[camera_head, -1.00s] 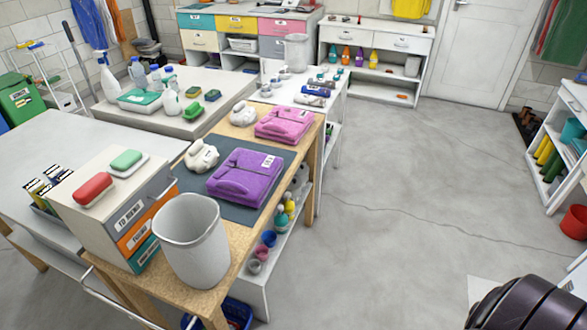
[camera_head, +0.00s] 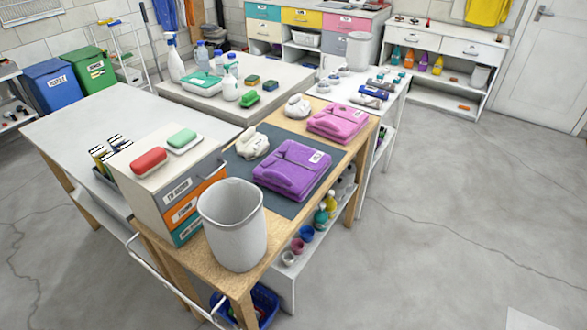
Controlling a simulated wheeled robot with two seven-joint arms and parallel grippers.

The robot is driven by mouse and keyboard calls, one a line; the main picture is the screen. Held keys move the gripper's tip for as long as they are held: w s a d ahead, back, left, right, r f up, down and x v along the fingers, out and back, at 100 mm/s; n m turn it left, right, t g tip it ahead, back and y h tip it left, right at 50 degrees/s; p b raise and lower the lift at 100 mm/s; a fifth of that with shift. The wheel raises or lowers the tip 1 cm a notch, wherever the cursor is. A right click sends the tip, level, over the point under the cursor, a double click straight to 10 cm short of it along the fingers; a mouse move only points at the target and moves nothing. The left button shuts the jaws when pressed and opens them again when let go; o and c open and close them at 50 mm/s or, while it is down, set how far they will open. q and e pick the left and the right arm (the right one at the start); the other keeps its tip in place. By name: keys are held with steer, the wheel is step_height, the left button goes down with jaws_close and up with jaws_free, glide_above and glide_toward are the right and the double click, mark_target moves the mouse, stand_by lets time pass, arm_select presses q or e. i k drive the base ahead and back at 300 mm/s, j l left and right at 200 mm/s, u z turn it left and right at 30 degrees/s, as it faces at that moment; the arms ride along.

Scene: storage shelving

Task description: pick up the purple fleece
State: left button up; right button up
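The purple fleece (camera_head: 292,171) lies folded on the dark grey mat (camera_head: 247,197) on the wooden table, with a small white label on its upper right corner. It is in the middle of the head view and fully in sight. Neither of my grippers is in view.
A pink fleece (camera_head: 338,124) lies behind the purple one. A white bin (camera_head: 232,225) stands in front on the wooden table (camera_head: 268,253). Crumpled white cloths (camera_head: 251,144) lie to the left. A drawer box (camera_head: 172,182) stands at front left.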

mark_target(294, 177)
steer(key=i+l+u, duration=0.2)
steer(key=u, duration=0.3)
steer(key=i+l+u, duration=0.15)
steer(key=l+u, duration=0.3)
